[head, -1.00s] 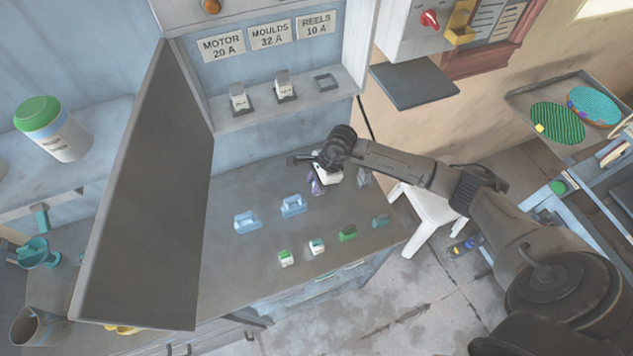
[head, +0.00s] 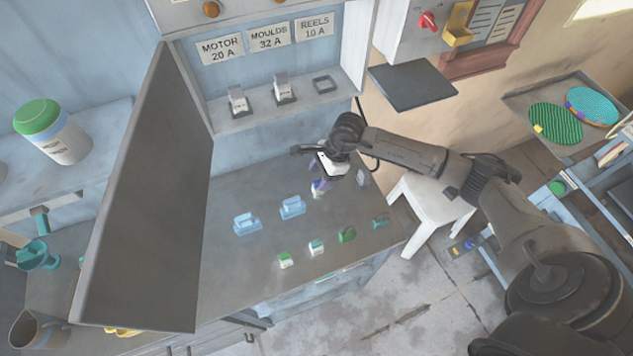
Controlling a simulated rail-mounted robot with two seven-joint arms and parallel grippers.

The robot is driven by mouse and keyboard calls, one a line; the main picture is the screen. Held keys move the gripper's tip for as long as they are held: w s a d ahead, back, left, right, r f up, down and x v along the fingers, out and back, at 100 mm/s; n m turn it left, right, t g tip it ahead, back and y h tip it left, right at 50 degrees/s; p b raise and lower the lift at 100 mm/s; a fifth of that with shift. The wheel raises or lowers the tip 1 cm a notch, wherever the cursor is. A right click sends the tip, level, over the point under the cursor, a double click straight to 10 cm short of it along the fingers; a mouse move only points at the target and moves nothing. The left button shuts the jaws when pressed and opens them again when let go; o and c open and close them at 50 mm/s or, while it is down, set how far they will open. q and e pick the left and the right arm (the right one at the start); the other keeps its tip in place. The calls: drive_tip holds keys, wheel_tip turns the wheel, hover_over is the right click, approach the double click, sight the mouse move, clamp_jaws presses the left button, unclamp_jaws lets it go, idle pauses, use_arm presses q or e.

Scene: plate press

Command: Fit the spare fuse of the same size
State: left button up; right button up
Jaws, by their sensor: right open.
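The fuse panel carries labels MOTOR 20 A, MOULDS 32 A and REELS 10 A. A fuse (head: 238,102) sits under MOTOR and another fuse (head: 284,89) under MOULDS. The REELS holder (head: 324,84) is an empty dark frame. Several small blocks lie on the counter: green and white ones (head: 285,260) (head: 316,247), a green one (head: 347,234) and a teal one (head: 380,221). My right gripper (head: 320,182) is open, pointing down low over the back of the counter. A small pale item (head: 318,195) shows by its tips, partly hidden. My left gripper is out of view.
Two light-blue pieces (head: 246,223) (head: 292,207) lie mid-counter (head: 230,280). A grey open door (head: 150,200) stands left of the panel. A grey piece (head: 362,178) lies right of the gripper. A white stool (head: 430,205) stands beyond the counter's right end.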

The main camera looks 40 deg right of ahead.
drive_tip(key=w+v, duration=0.1)
drive_tip(key=v, duration=0.5)
drive_tip(key=shift+s+r, duration=0.2)
drive_tip(key=shift+s, duration=0.35)
drive_tip(key=shift+o, duration=0.4)
drive_tip(key=shift+d+r, duration=0.3)
drive_tip(key=shift+r, duration=0.2)
